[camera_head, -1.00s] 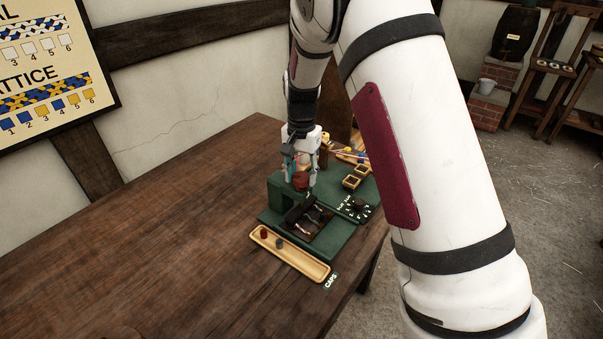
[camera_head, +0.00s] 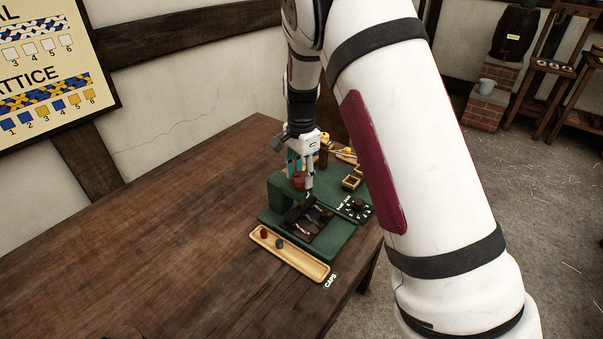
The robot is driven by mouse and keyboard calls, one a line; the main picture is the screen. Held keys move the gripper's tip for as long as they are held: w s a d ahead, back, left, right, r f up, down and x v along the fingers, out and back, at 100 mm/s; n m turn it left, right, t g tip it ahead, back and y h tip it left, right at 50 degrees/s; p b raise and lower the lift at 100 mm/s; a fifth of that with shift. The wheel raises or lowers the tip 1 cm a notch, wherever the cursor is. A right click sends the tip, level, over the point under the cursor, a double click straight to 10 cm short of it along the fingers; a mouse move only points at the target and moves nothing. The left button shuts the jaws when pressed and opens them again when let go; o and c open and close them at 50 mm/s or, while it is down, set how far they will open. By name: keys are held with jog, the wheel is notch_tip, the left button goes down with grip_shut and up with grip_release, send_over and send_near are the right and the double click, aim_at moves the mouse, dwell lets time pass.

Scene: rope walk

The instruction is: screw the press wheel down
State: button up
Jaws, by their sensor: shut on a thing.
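The green press (camera_head: 281,192) stands on the wooden table, its low base (camera_head: 345,240) toward the viewer. The press wheel (camera_head: 299,182) is a small red-brown piece at the top of the press, partly hidden by my fingers. My gripper (camera_head: 301,178) points down from above, with one finger on each side of the wheel, and is shut on it. Dark strands lie on the dark plate (camera_head: 307,222) of the base under the press head. The screw under the wheel is too small to make out.
A pale wooden tray (camera_head: 318,273) marked CAPS holds small caps at the table's front. A dial panel (camera_head: 357,208) and a square wooden frame (camera_head: 351,182) sit to the right of the press. The table's left side (camera_head: 130,250) is clear.

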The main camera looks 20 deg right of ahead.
aim_at(302, 177)
jog(key=o, duration=1.1)
jog(key=shift+o, duration=0.2)
notch_tip(302, 177, up, 12)
